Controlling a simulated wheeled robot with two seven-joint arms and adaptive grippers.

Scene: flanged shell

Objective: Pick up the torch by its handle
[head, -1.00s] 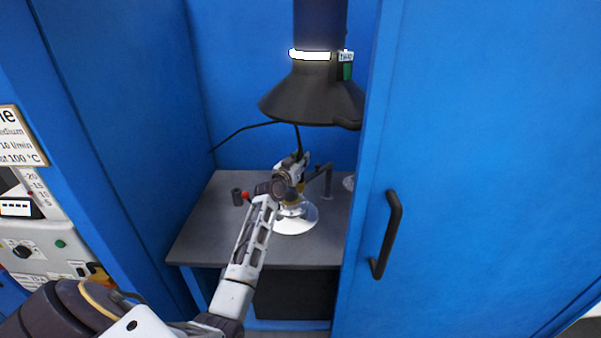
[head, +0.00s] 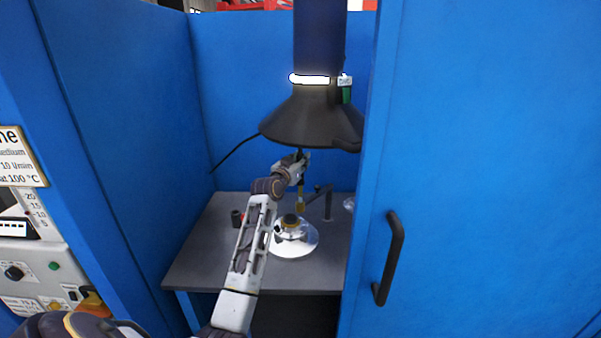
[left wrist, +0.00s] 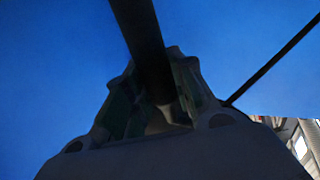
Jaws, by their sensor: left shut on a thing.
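The torch (head: 300,196) shows in the head view as a slim upright piece with a yellowish lower part, under the dark hood. My left gripper (head: 298,163) is shut on it, above the table. In the left wrist view a dark round bar, the torch's handle (left wrist: 140,35), passes between the fingers of my left gripper (left wrist: 155,100). The fingers hide part of the torch. The white flanged shell (head: 298,243) sits on the grey table below, with a gap under the torch. My right gripper is not in view.
The black extraction hood (head: 312,118) hangs close above the gripper. A dark cable (head: 236,152) runs along the blue back wall. A small stand (head: 328,205) is right of the torch. A blue door (head: 470,170) with a black handle bounds the right side.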

